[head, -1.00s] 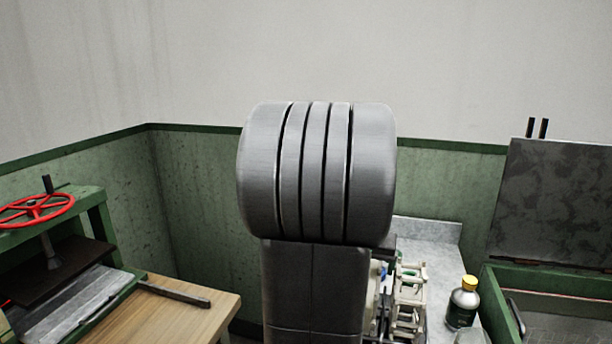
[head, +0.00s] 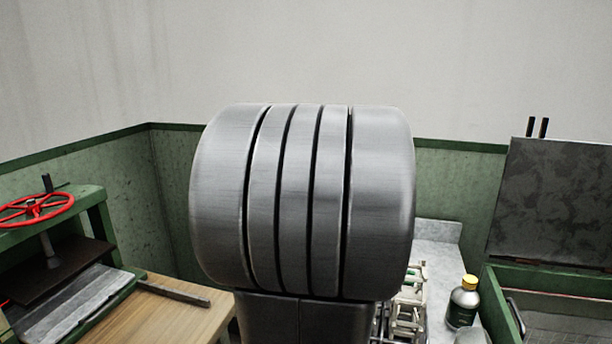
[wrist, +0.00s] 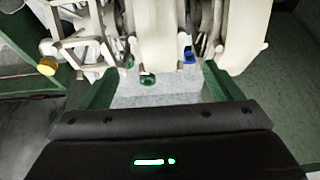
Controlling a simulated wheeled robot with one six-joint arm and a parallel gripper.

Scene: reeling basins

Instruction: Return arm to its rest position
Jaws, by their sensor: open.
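My gripper (wrist: 160,85) shows in the wrist view as a dark bar with a lit green mark at the bottom and two green fingers spread apart. In the head view my own grey arm link fills the middle and hides the gripper.
A cream reeling machine (head: 408,310) is partly hidden by my arm; cream parts (wrist: 160,35) fill the top of the wrist view. A yellow-capped bottle (head: 463,303) stands right of it. A press with a red wheel (head: 36,209) and a wooden table (head: 165,320) are left.

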